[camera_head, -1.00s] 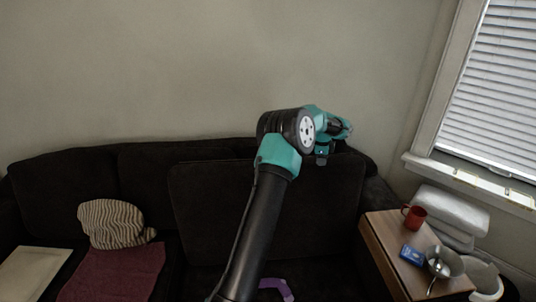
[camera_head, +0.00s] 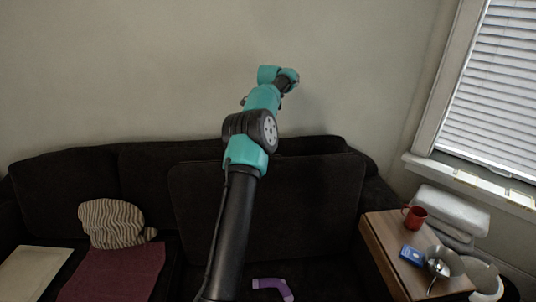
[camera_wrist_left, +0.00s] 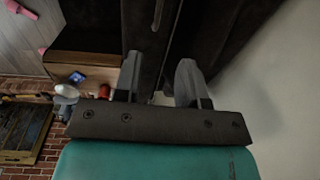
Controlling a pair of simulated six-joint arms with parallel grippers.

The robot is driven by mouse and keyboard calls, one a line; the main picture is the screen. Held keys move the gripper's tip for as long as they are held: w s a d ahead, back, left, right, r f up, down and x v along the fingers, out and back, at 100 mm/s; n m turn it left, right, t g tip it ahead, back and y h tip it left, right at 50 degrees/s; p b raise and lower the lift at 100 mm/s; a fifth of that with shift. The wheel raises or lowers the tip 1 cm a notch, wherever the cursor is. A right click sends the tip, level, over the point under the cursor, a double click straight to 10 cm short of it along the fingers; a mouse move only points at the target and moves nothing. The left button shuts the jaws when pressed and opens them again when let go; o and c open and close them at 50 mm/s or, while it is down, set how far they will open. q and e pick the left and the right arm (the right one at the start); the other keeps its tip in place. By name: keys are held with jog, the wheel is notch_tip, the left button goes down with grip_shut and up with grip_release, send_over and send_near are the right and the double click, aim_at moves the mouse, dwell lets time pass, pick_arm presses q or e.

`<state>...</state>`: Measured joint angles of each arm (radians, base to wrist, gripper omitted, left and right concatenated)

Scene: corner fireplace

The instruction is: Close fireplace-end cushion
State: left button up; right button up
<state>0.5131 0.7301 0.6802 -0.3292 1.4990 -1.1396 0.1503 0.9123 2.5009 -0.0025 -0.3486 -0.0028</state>
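The dark sofa's right-hand back cushion (camera_head: 315,205) stands upright, its front partly hidden behind my arm in the head view. My left gripper (camera_head: 288,78) is at the end of the teal arm, raised above the cushion's top edge in front of the wall. In the left wrist view its two fingers (camera_wrist_left: 160,78) are spread apart with nothing held between them. A dark cushion or sofa back (camera_wrist_left: 205,35) lies beyond the fingers, with a narrow gap beside it. I cannot tell whether a finger touches it. My right gripper is not in view.
A wooden side table (camera_head: 388,250) with a red mug (camera_head: 414,217), blue box (camera_head: 411,254) and metal pot (camera_head: 444,262) stands at the right. A striped pillow (camera_head: 112,223) lies left. A purple curved thing (camera_head: 273,284) shows at the bottom. The wall (camera_wrist_left: 285,100) is close.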

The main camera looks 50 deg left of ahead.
pick_arm(q)
jog(key=f, duration=1.1)
jog(key=a+f, duration=0.1)
jog(key=f, duration=0.5)
jog(key=shift+w, duration=0.3)
grip_shut()
